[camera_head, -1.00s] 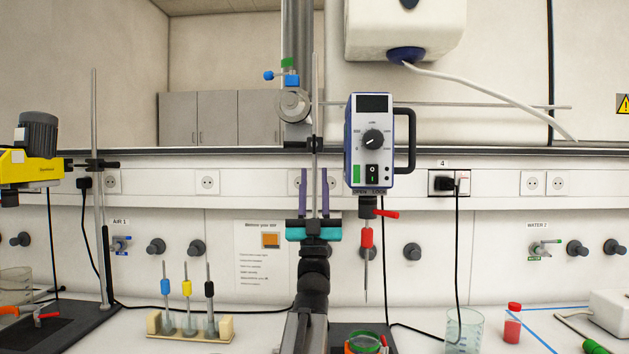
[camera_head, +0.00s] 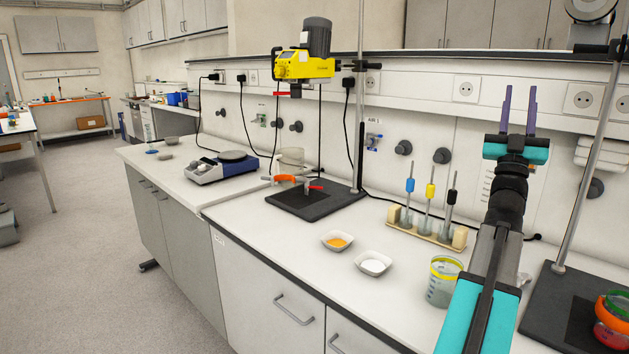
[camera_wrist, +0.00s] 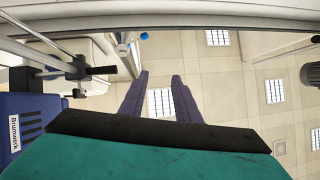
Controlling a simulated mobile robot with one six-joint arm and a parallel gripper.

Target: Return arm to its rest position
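My gripper (camera_head: 518,110) points straight up at the right of the head view, its two purple fingers apart with nothing between them. My teal and black arm rises in front of the bench. In the wrist view the open fingers of my gripper (camera_wrist: 160,85) point at the ceiling, with only ceiling panels and a light seen between them. A blue device (camera_wrist: 30,115) stands close on the left of that view.
A rack with several droppers (camera_head: 428,228) stands left of my arm. A beaker (camera_head: 442,282) with a yellow rim is beside my arm. Two white dishes (camera_head: 338,241) (camera_head: 373,263) and a yellow stirrer (camera_head: 305,66) are further left. A red and green container (camera_head: 612,318) stands at right. Open floor lies left.

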